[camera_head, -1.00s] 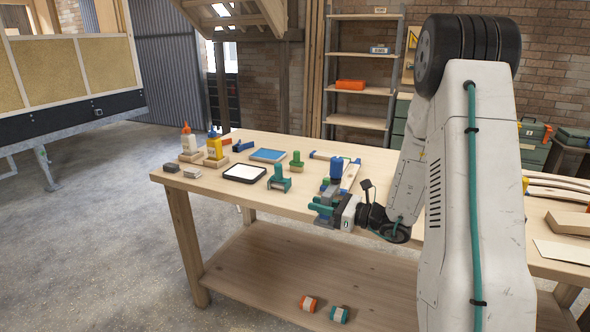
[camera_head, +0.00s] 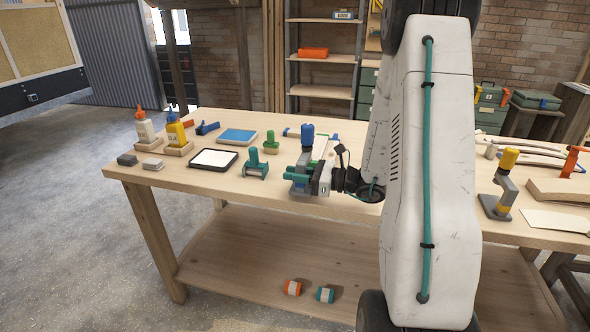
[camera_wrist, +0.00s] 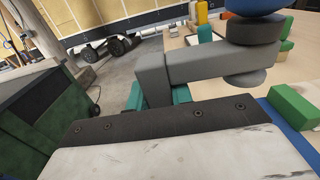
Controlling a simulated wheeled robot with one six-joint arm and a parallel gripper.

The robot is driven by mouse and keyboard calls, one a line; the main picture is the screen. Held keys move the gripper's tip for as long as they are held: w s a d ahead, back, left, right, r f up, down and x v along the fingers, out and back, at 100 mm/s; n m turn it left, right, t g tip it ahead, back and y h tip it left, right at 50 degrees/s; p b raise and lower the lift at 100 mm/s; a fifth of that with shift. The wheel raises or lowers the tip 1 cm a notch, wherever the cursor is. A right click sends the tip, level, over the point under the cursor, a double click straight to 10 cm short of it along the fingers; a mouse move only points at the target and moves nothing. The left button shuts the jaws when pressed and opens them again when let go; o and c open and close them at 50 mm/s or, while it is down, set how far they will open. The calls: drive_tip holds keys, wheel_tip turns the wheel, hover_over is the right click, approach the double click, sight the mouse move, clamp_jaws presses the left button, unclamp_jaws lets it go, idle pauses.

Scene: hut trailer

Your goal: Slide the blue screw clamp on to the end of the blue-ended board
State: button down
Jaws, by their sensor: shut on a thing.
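My gripper (camera_head: 302,183), with teal fingers, is shut on the blue screw clamp. The clamp has a blue knob (camera_head: 308,133) on top. In the wrist view its grey frame (camera_wrist: 205,68) reaches right to a round grey pad below the knob. The clamp is held upright above the table's front part. The pale board (camera_head: 320,148) lies just behind the clamp and is partly hidden by it and my arm. A blue strip (camera_wrist: 291,140) shows at lower right in the wrist view. I cannot tell whether the clamp touches the board.
A teal clamp-like tool (camera_head: 255,168), a green-knobbed piece (camera_head: 271,142), a black-rimmed tray (camera_head: 213,159) and glue bottles (camera_head: 145,130) stand left on the workbench (camera_head: 200,192). A yellow-knobbed clamp (camera_head: 504,184) and curved boards stand right.

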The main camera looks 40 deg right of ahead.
drive_tip(key=shift+d+f, duration=0.1)
drive_tip(key=shift+f, duration=1.2)
drive_tip(key=shift+w+d, duration=1.15)
drive_tip(key=shift+d, duration=0.3)
drive_tip(key=shift+w+d, duration=1.1)
drive_tip(key=shift+d, duration=0.3)
drive_tip(key=c, duration=1.2)
unclamp_jaws()
drive_tip(key=shift+o, duration=0.2)
drive_tip(key=shift+v, duration=3.9)
